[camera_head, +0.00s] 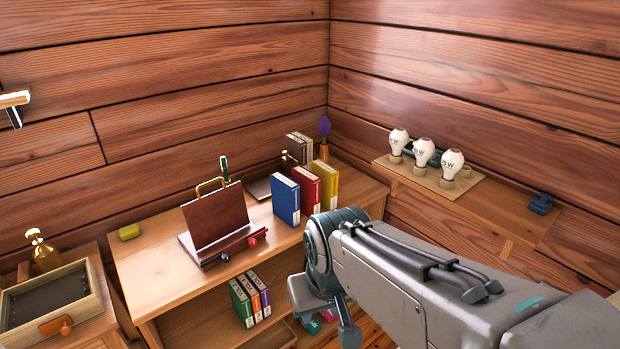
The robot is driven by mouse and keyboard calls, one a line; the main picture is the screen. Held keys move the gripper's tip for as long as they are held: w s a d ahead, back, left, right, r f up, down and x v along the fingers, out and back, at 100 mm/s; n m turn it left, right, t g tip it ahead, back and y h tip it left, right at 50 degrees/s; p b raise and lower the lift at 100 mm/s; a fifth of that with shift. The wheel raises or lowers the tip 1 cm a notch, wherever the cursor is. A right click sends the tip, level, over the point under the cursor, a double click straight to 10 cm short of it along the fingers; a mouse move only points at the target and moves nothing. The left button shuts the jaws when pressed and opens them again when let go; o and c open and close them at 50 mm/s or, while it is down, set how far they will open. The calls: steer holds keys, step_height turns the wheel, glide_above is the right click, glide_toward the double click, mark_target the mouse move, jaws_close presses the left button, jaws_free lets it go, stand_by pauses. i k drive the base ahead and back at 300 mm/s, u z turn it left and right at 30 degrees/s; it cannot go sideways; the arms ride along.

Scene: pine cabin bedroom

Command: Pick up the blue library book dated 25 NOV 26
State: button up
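A blue book (286,198) stands upright on the wooden desk top, at the left end of a short row, beside a red book (308,188) and a yellow book (325,183). The spines carry pale labels, but the dates are too small to read. My gripper (328,312) hangs at the end of my arm, in front of the desk and apart from the books. Its fingertips are unclear.
A brown slanted stand (217,220) with a brass handle sits left of the books on the desk (160,290). Grey books (299,148) and a purple-topped item (324,128) stand behind. White bulbs (425,152) stand on a wall shelf (515,212) at right. A drawer box (52,297) is at left.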

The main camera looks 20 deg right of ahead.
mark_target(285, 192)
steer(key=z, duration=0.4)
steer(key=i, duration=1.25)
steer(key=u, duration=0.45)
